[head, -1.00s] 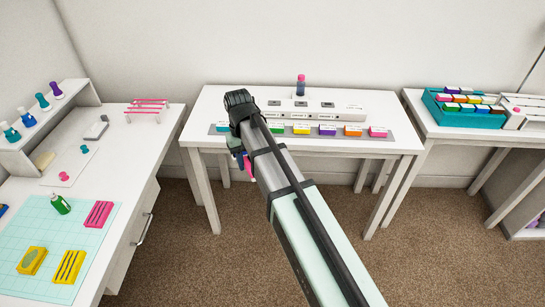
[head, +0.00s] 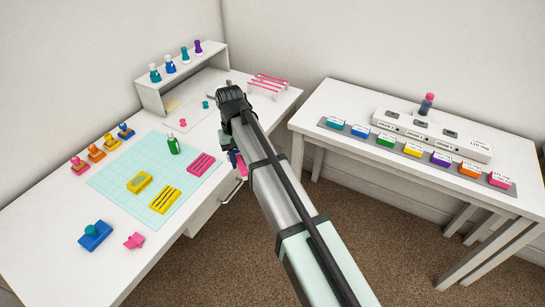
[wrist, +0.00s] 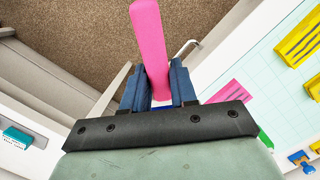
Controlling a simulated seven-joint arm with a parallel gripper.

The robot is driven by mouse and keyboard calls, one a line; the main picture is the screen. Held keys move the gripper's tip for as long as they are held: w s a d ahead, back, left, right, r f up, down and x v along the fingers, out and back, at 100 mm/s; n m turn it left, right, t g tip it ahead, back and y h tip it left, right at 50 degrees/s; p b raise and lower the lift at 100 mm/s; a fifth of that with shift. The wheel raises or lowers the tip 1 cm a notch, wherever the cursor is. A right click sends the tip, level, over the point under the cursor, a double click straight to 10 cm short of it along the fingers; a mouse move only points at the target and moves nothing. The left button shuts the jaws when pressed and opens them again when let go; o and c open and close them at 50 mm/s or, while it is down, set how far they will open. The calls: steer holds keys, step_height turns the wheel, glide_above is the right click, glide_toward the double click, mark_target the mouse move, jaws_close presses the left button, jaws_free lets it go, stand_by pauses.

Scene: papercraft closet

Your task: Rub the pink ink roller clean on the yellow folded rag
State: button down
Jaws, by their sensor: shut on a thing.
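My gripper (wrist: 160,92) is shut on a pink bar-shaped thing, the pink ink roller (wrist: 149,45), which sticks out past the dark blue fingers. In the head view the pink part (head: 241,164) shows beside the wrist, in front of the left desk's edge; most of it is hidden by my arm. In the wrist view the roller is over the floor, apart from the desk.
The left desk carries a cutting mat (head: 118,173) with yellow blocks (head: 165,200), a pink block (head: 205,163) and a green bottle (head: 173,145). A bottle shelf (head: 182,75) and pink rack (head: 269,84) stand behind. Another table (head: 350,97) with coloured cards is right.

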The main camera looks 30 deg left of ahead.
steer(key=s+a+m, duration=0.4)
steer(key=s+a, duration=0.7)
steer(key=a, duration=0.4)
steer(key=s+a+r+m+g+y, duration=0.1)
steer(key=s+a+m, duration=0.4)
steer(key=s+a, duration=0.7)
steer(key=shift+s+a+m+g, duration=0.15)
steer(key=shift+a+m+g, duration=0.15)
steer(key=shift+a, duration=1.55)
steer(key=shift+r, duration=0.1)
steer(key=shift+s, duration=0.1)
steer(key=shift+f, duration=2.3)
steer(key=shift+f, duration=0.95)
steer(key=shift+w, duration=0.25)
